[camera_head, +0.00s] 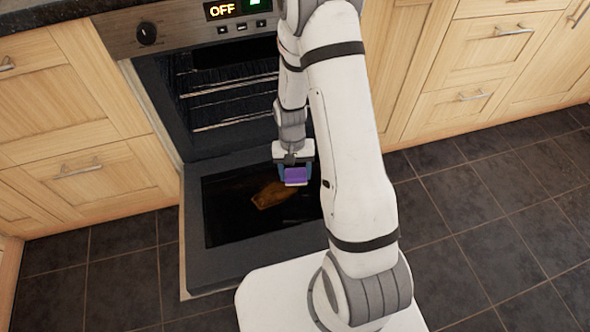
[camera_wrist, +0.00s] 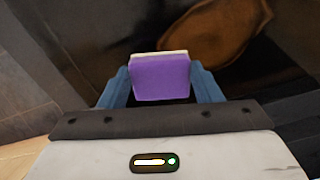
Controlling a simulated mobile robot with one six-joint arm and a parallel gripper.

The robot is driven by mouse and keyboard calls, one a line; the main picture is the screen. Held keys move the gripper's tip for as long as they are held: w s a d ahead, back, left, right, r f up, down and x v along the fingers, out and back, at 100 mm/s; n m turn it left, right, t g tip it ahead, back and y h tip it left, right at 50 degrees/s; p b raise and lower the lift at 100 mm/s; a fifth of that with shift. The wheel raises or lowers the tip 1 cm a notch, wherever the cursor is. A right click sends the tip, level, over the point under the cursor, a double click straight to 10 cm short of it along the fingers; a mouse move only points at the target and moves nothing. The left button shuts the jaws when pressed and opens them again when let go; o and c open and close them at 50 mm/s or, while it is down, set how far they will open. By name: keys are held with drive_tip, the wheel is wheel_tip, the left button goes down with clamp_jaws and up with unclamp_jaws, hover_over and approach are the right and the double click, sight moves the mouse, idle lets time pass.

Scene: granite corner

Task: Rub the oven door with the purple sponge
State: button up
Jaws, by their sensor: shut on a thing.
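The oven door (camera_head: 225,264) is folded down open in the head view, with its dark glass facing up. A brown stain (camera_head: 272,195) lies on the glass; it also shows in the wrist view (camera_wrist: 215,38). My gripper (camera_head: 295,178) is above the door's glass, just right of the stain. It is shut on the purple sponge (camera_wrist: 161,77), which sits between the two blue fingers and has a pale layer along its far edge. The sponge also shows in the head view (camera_head: 296,175). Whether the sponge touches the glass I cannot tell.
The oven cavity with wire racks (camera_head: 230,105) is open behind the door. The control panel (camera_head: 190,30) above reads OFF. Wooden cabinets (camera_head: 70,110) stand on both sides. The dark tiled floor (camera_head: 480,220) is clear at the right.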

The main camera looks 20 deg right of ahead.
drive_tip(key=shift+b+x, duration=0.65)
drive_tip(key=shift+x, duration=0.35)
idle(0.4)
drive_tip(key=shift+a, duration=0.1)
